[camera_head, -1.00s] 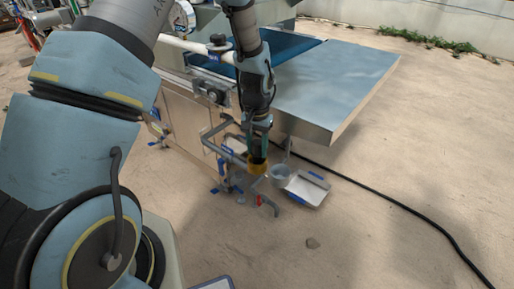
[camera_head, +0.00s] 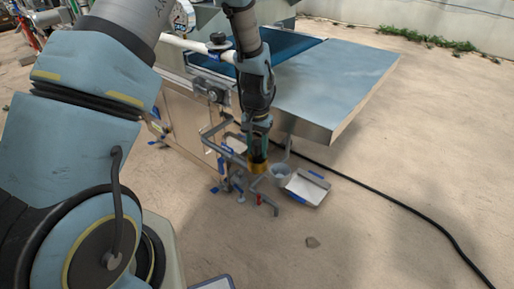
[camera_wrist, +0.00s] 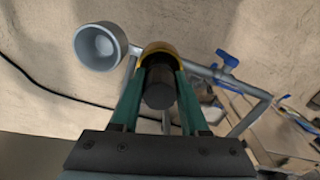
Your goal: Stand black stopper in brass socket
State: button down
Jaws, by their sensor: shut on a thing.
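The black stopper (camera_wrist: 159,86) is a dark cylinder between the green fingers of my gripper (camera_wrist: 161,78) in the wrist view. My gripper is shut on it. The brass socket (camera_wrist: 161,48) is a yellow ring just beyond the stopper, partly hidden by stopper and fingers. In the head view my gripper (camera_head: 259,152) points down right at the brass socket (camera_head: 257,168), with the fingers close to its rim. The stopper's far end overlaps the socket in the wrist view; I cannot tell how deep it sits.
A grey cup (camera_wrist: 100,46) is beside the socket. Grey pipework with a blue valve handle (camera_wrist: 227,58) runs close by. A white tray (camera_head: 306,188) lies right of the socket. The metal table (camera_head: 325,85) overhangs behind. A black cable (camera_head: 405,208) crosses open sand.

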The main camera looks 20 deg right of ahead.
jog(key=shift+f, duration=0.4)
jog(key=c, duration=0.7)
grip_release()
jog(key=shift+r, duration=0.15)
jog(key=shift+r+p, duration=4)
jog(key=shift+r, duration=1.45)
